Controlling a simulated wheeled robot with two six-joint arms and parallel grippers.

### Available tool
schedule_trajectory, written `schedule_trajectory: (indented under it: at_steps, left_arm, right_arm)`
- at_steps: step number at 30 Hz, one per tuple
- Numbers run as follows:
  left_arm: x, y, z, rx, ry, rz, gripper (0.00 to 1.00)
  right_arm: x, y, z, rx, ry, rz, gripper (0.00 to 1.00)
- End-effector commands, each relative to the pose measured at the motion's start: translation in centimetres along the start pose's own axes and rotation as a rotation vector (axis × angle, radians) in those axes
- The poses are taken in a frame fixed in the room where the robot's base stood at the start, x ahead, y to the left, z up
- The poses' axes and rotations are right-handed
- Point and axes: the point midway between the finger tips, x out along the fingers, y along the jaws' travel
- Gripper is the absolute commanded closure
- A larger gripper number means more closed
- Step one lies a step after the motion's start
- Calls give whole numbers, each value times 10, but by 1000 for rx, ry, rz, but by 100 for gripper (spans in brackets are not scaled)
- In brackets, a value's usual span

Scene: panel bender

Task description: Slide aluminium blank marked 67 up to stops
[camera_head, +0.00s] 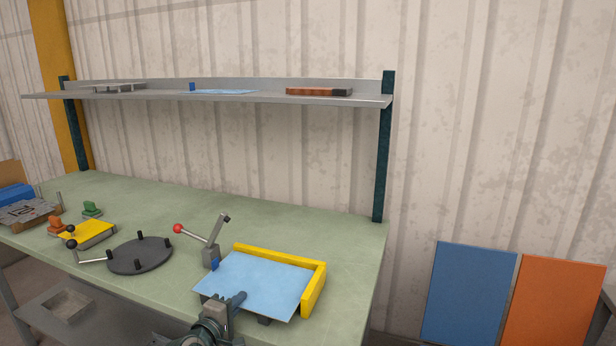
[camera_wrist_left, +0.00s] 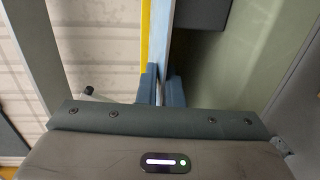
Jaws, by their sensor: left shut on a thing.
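The aluminium blank (camera_head: 258,279) is a light blue sheet lying on the bench inside an L-shaped yellow stop (camera_head: 314,287). Its far and right edges lie close to the stop's two bars; I cannot tell whether they touch. No number is readable on it. My left gripper (camera_head: 238,299) is at the sheet's near edge, shut on it. In the left wrist view the fingers (camera_wrist_left: 162,88) pinch the thin sheet (camera_wrist_left: 165,38), with a yellow bar (camera_wrist_left: 145,40) beside it. My right gripper is not in view.
A clamp lever with a red knob (camera_head: 178,228) stands at the sheet's far left corner. A dark round plate (camera_head: 140,256) with pegs and a yellow fixture (camera_head: 86,233) lie further left. A shelf (camera_head: 230,98) runs above. Blue (camera_head: 468,294) and orange (camera_head: 553,302) panels lean right.

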Motion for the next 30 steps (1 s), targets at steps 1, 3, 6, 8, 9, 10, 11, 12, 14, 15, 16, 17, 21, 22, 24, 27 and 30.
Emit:
schedule_trajectory:
  at_steps: [1,3,6,8,9,10,11,12,14,15,16,17,21,22,24,27,30]
  left_arm:
    - [0,-5,0,1,-2,-10,100]
    - [0,-5,0,1,-2,-10,100]
    - [0,-5,0,1,-1,-10,100]
    - [0,-4,0,1,-1,-10,100]
    - [0,-4,1,1,-2,-10,100]
    - [0,-4,1,1,-2,-10,100]
    - [0,-4,1,1,-2,-10,100]
    - [0,-4,2,1,-2,-10,100]
    - [0,-4,2,0,-2,-10,100]
    - [0,-5,2,1,-2,-10,86]
    - [0,-4,2,1,-2,-10,80]
    - [0,-4,2,1,-2,-9,74]
    - [0,-2,2,0,-1,-5,68]
    - [0,-2,2,0,-1,-5,68]
    - [0,-2,2,0,-1,-4,68]
    - [0,-2,2,0,-1,-5,68]
    - [-9,-3,1,2,0,-4,68]
  right_arm:
    - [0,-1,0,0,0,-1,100]
    - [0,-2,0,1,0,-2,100]
    - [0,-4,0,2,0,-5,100]
    - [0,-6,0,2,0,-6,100]
    - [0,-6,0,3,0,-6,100]
    - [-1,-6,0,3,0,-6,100]
    - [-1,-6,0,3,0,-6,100]
    - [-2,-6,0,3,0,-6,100]
    - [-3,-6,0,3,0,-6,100]
    - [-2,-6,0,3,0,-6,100]
    - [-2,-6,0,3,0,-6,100]
    - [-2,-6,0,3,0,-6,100]
    - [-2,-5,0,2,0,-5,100]
    - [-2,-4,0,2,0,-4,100]
    - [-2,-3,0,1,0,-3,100]
    - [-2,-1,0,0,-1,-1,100]
    - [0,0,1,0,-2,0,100]
